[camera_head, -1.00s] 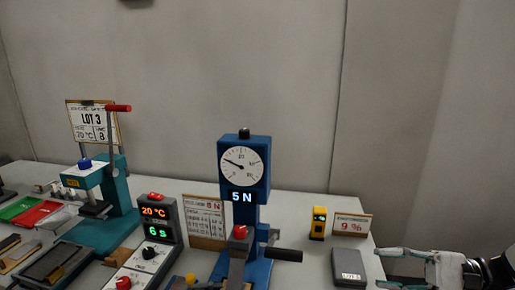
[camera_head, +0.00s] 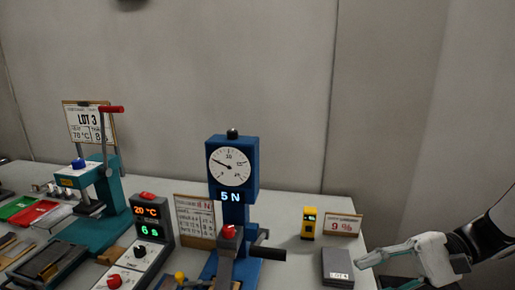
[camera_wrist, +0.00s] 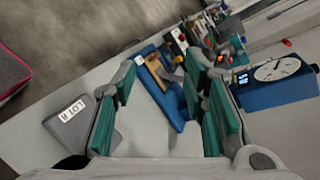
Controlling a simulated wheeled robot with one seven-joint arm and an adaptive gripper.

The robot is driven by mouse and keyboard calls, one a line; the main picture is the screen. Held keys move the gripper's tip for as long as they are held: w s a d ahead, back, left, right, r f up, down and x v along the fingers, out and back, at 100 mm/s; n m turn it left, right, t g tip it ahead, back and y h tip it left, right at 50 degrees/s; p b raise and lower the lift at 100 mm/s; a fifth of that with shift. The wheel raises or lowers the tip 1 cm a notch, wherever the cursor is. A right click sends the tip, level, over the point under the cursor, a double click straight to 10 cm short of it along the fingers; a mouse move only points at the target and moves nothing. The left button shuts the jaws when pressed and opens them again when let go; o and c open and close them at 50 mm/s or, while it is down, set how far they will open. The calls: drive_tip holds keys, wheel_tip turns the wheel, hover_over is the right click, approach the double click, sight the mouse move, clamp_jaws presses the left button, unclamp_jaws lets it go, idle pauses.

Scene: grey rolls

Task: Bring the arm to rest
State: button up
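My gripper (camera_head: 378,272) is at the right edge of the table in the head view, just right of the grey labelled box (camera_head: 338,264). In the wrist view its two fingers with teal pads stand apart (camera_wrist: 165,105), with nothing held between them. The grey box also shows in the wrist view (camera_wrist: 70,126), outside the left finger. My arm comes in from the right side of the head view. Part of the gripper is cut off by the lower frame edge.
A blue gauge stand (camera_head: 232,183) reads 5 N, with a black handle (camera_head: 268,253) reaching right. A yellow device (camera_head: 308,222) and a 9 % sign (camera_head: 343,225) stand behind the box. A teal press (camera_head: 105,200) and a control box (camera_head: 152,222) stand left.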

drive_tip(key=s+a+r+n+t+h+p, duration=0.2)
drive_tip(key=s+r+n+t+h, duration=0.3)
drive_tip(key=s+r+h, duration=0.5)
drive_tip(key=s+n+h, duration=0.2)
drive_tip(key=s+h, duration=0.2)
drive_tip(key=shift+a+r, duration=0.2)
drive_tip(key=shift+r, duration=0.2)
drive_tip(key=shift+c, duration=0.8)
drive_tip(key=shift+a, duration=0.1)
